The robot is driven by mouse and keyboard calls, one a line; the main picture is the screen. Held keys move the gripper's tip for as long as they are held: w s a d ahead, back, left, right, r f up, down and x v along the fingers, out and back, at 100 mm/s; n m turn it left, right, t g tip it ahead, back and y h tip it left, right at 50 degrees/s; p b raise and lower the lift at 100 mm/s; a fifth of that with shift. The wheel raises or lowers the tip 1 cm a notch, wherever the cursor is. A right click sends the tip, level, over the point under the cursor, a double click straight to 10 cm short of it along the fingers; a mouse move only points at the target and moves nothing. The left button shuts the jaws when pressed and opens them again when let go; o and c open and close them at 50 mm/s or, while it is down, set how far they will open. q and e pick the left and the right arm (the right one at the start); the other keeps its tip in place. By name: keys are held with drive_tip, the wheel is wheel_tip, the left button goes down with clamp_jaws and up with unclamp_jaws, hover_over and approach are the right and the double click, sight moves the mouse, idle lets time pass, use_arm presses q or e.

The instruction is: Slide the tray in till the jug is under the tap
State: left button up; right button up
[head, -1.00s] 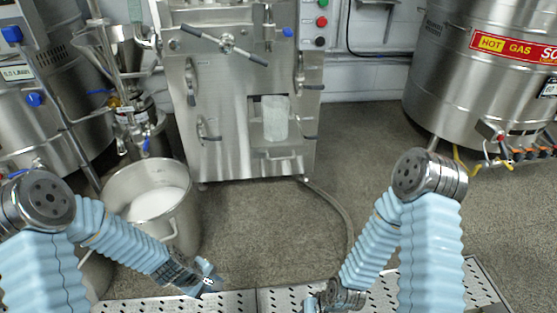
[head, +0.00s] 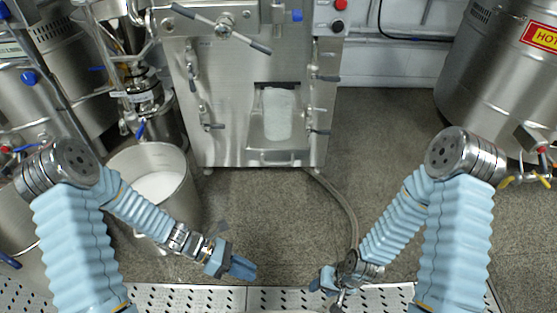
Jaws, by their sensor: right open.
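The whitish, translucent jug (head: 278,115) stands upright in the square opening in the front of the steel machine. It stands on the steel tray (head: 277,156), whose front with a handle sticks out at the bottom of the opening. The tap is not clearly visible; the top of the opening is dark. My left gripper (head: 240,268) is low in front of the machine, well short of the tray, and its jaw gap cannot be made out. My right gripper (head: 326,284) is open at the lower middle, also apart from the tray and jug.
A steel pot (head: 160,185) with white contents stands at the left, near my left arm. A hose (head: 338,200) runs along the floor right of the machine. A large steel tank (head: 495,85) stands at the right. The floor (head: 265,215) before the machine is clear.

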use_arm(q)
drive_tip(key=w+r+n+t+h, duration=0.3)
drive_tip(key=w+r+n+h, duration=0.1)
drive_tip(key=w+r+n, duration=0.3)
drive_tip(key=n+t+h, duration=0.4)
drive_tip(key=n+t, duration=0.2)
drive_tip(key=t, duration=0.1)
approach(275, 164)
drive_tip(key=x, duration=0.9)
drive_tip(key=shift+w+d+f+p, duration=0.15)
drive_tip(key=shift+d+p, duration=0.2)
drive_tip(key=shift+d, duration=0.1)
clamp_jaws()
